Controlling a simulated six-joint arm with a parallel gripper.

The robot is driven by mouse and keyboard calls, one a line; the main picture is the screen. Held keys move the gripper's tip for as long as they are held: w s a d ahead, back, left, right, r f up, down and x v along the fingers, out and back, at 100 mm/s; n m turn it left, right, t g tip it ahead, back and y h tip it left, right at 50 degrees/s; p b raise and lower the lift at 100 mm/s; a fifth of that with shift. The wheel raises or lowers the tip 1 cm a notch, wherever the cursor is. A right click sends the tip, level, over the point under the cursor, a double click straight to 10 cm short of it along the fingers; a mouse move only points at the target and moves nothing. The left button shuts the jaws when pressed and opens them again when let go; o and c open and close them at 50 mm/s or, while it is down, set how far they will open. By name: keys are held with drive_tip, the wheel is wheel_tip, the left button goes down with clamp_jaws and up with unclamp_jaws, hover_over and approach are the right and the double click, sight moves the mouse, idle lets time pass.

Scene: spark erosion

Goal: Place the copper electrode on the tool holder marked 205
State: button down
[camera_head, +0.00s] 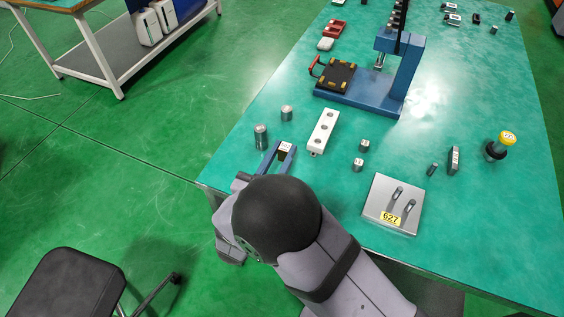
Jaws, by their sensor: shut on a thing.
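My gripper (279,155), with blue fingers, is at the near left part of the green table. It is shut on a small dark block with a pale, marked top (286,147). The block's mark is too small to read, and I cannot tell whether it is copper. My arm hides part of the gripper and the table below it. I can read no 205 on anything in view. A grey plate (378,207) with two slots or pins carries a yellow label reading 627. A black holder with a yellow marked top (507,138) stands at the right; its mark is unreadable.
Metal cylinders (261,136) and a white block with holes (324,130) stand close to my gripper. Small cylinders (364,146) and a grey bar (454,160) lie farther right. A blue press (400,80) stands behind. The table (470,240) is clear at the front right.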

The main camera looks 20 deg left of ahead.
sight(282, 145)
drive_tip(key=shift+r, duration=1.65)
